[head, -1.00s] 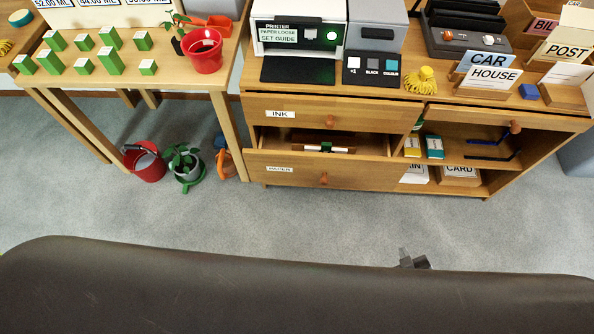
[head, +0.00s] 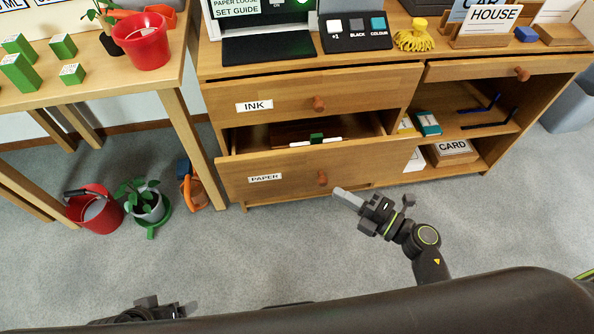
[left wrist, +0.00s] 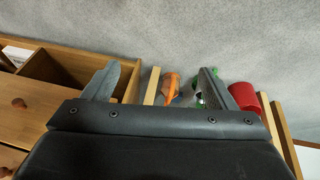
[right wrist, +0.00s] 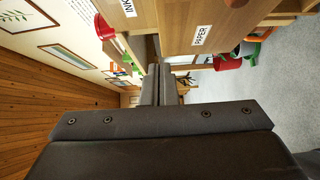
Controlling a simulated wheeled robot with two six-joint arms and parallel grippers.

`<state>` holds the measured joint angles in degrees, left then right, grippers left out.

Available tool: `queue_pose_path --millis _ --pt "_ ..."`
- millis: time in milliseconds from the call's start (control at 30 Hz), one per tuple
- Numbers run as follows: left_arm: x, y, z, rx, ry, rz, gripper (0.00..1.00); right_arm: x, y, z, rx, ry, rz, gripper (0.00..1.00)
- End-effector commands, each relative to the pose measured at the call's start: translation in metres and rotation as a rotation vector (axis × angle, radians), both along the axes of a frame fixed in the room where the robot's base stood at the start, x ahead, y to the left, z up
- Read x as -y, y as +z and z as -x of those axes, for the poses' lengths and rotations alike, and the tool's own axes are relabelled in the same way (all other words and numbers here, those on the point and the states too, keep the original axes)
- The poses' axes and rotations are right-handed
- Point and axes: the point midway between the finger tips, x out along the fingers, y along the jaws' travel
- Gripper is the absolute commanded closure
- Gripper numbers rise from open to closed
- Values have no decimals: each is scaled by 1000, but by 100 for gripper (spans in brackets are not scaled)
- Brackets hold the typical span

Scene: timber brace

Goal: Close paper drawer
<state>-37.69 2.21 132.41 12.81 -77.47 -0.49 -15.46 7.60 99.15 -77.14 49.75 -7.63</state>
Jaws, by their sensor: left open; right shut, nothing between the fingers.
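The paper drawer (head: 285,172) is the lower drawer of the wooden cabinet and is pulled partly out, with its inside showing above its front. My right gripper (head: 340,192) is shut and empty, just below and right of the knob in the head view; contact cannot be told. In the right wrist view its fingers (right wrist: 158,85) are together. My left gripper (head: 160,306) is low at the left, its fingers (left wrist: 156,84) apart and empty.
The ink drawer (head: 370,95) above is shut. An open shelf (head: 480,125) with a CARD box (head: 453,150) is at the right. A table (head: 190,125) stands left, with a red bucket (head: 95,210) and potted plant (head: 148,205) on the floor. The carpet in front is clear.

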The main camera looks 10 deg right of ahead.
Motion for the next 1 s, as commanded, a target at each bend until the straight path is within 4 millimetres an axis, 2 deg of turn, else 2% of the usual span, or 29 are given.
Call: queue_pose_path --millis 167,567,700,800,1000 --pt "1 2 0 5 -1 2 21 -13 2 -12 6 3 0 100" --pt "4 10 -2 46 -8 16 21 -76 1 -70 4 2 -3 100" --pt "6 19 -7 95 -14 22 21 -74 -1 -92 4 2 3 100" --pt "3 25 -21 163 -4 4 21 -74 -1 -99 1 1 1 100" --pt "-1 32 -34 235 4 -14 21 -74 0 -107 1 -1 1 100"
